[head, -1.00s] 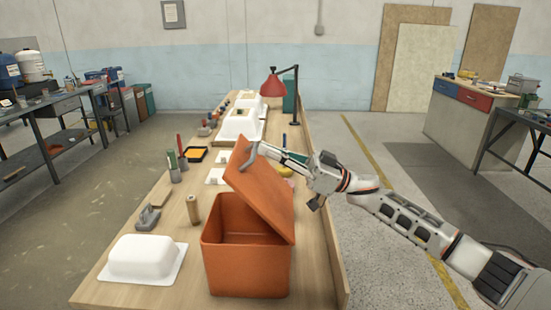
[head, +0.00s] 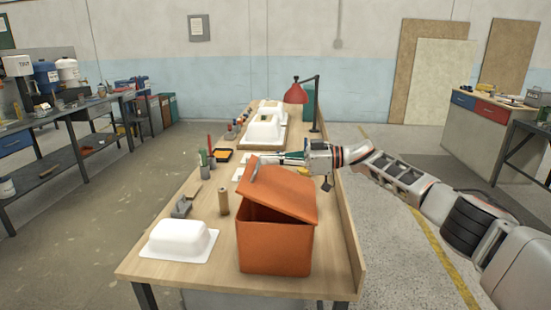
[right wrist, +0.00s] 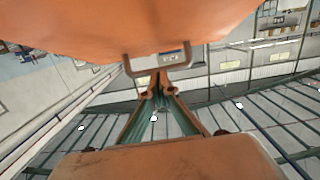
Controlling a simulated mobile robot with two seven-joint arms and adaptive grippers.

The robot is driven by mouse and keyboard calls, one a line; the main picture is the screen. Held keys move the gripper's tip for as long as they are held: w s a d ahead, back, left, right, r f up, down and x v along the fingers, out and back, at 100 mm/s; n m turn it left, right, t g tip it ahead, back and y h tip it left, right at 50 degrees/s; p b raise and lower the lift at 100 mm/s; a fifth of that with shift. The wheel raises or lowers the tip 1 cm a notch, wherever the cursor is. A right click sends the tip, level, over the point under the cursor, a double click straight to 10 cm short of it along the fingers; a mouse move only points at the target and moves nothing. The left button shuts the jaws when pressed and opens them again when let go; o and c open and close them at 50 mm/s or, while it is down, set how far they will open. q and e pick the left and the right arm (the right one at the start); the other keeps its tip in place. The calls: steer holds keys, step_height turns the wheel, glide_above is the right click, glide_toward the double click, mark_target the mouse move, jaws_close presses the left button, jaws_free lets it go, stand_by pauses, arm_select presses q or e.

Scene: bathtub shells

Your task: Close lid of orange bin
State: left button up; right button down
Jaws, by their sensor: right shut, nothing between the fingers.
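The orange bin (head: 275,248) stands near the front end of the workbench. Its orange lid (head: 287,195) is hinged partly open and slants over the bin, with a dark gap at the front. A grey handle (head: 257,170) sits near the lid's raised left edge. My left gripper is not in view.
A white tub shell (head: 178,240) lies left of the bin, with a brown cylinder (head: 222,201) and a grey tool (head: 182,207) nearby. A red lamp (head: 296,94) and more white shells (head: 265,130) stand farther back. A raised board (head: 350,235) edges the bench's right side.

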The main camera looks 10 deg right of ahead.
mark_target(259, 175)
steer(key=shift+w+a+f+h, duration=0.2)
steer(key=shift+a+f+h, duration=0.1)
steer(key=shift+a, duration=0.15)
steer(key=shift+h, duration=0.3)
steer(key=f, duration=0.1)
steer(key=a+f, duration=0.2)
steer(key=shift+w+a+f, duration=0.15)
steer(key=shift+w+f, duration=0.1)
steer(key=shift+f, duration=0.1)
steer(key=shift+w+a+f+g+h+b, duration=0.15)
steer(key=shift+a+f+g+h, duration=0.1)
steer(key=shift+f+h, duration=0.25)
steer(key=shift+a+f+g+h+b, duration=0.15)
steer(key=shift+f+g+h, duration=0.15)
steer(key=shift+f, duration=0.25)
